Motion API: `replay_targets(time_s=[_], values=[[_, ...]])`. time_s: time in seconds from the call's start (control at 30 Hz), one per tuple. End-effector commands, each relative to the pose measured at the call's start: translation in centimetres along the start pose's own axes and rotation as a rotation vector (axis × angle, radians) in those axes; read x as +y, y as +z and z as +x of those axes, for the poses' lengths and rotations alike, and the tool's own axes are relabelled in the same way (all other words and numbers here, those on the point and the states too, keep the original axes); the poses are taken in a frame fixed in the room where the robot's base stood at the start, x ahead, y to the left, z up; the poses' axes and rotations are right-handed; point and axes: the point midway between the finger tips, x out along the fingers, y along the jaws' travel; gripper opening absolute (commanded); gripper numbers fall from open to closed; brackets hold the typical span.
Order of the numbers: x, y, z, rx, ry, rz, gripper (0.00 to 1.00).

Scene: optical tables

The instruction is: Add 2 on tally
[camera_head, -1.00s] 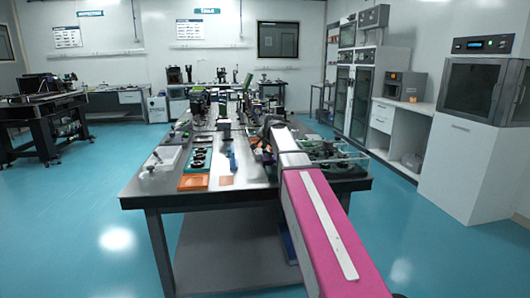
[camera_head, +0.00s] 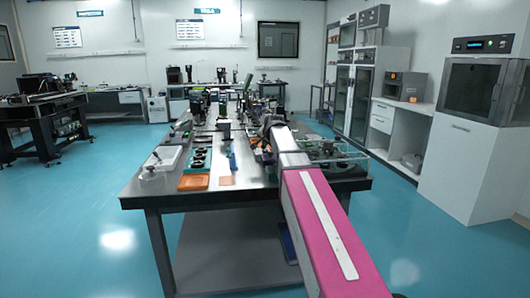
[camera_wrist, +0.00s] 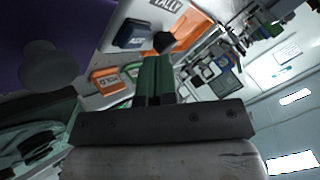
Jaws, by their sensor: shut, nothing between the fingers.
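In the wrist view, a white label reading "TALLY" (camera_wrist: 167,4) is at the top, on a pale surface. A dark blue block (camera_wrist: 131,34) sits just below it, and a small black round piece (camera_wrist: 163,41) is to the block's right. I cannot tell which of these belongs to the tally. My gripper (camera_wrist: 157,60) has its green fingers together and empty, with the tips close below the black piece; I cannot tell whether they touch. No count can be read. In the head view, my arm hides the gripper and the tally area.
Orange pieces (camera_wrist: 191,30) lie right of the fingertips, and an orange labelled holder (camera_wrist: 106,80) is to their left. In the head view, the metal table (camera_head: 150,190) carries an orange tray (camera_head: 194,182) and crowded optical parts. Open floor lies left of the table.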

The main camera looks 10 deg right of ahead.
Motion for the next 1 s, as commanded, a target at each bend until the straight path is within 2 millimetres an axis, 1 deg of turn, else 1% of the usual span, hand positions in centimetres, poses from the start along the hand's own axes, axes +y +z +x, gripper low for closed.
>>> replay_targets(time_s=[0.47, 0.77, 1.0], values=[[0.02, 0.01, 0.02, 0.0, 0.0, 0.0, 0.0], [0.39, 0.39, 0.53, 0.0, 0.0, 0.0, 0.0], [0.41, 0.41, 0.57, 0.0, 0.0, 0.0, 0.0]])
